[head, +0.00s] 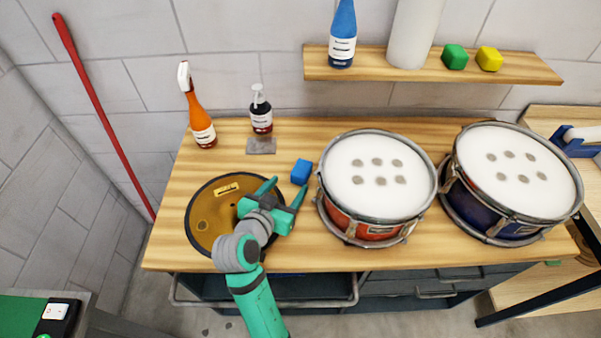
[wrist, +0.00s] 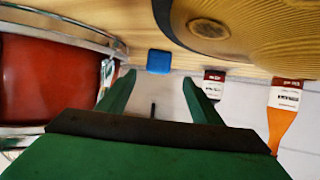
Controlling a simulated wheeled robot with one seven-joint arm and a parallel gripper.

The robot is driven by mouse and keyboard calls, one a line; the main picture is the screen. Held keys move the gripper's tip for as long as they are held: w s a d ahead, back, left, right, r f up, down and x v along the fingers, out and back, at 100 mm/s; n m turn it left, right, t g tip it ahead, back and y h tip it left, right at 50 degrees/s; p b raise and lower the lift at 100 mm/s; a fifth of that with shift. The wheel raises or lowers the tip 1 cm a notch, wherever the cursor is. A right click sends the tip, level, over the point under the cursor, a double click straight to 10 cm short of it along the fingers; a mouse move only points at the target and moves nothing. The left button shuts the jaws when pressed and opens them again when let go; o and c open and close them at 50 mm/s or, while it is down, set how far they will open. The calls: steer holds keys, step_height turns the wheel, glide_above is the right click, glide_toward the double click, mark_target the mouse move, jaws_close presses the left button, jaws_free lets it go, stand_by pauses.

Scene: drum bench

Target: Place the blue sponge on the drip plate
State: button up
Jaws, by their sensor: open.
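The blue sponge (head: 301,171) is a small block on the wooden bench, just left of the red drum. In the wrist view the blue sponge (wrist: 159,62) shows beyond the gap between my fingers. My gripper (head: 288,187) is open and empty, its fingertips pointing toward the sponge. In the wrist view my gripper (wrist: 159,80) has its fingers spread, with nothing between them. A small flat grey plate (head: 261,146), which looks like the drip plate, lies bare in front of the dark pump bottle. I cannot make it out in the wrist view.
A cymbal (head: 207,222) lies under my gripper's left side. The red drum (head: 362,222) stands close right of the sponge; a blue drum (head: 500,216) is farther right. The pump bottle (head: 261,112) and an orange spray bottle (head: 201,125) stand behind. A shelf (head: 375,71) overhangs the back.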

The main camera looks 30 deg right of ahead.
mark_target(297, 176)
steer(key=shift+x, duration=4.75)
steer(key=shift+s+d+r, duration=0.1)
steer(key=shift+s+d, duration=0.05)
steer(key=c, duration=1.2)
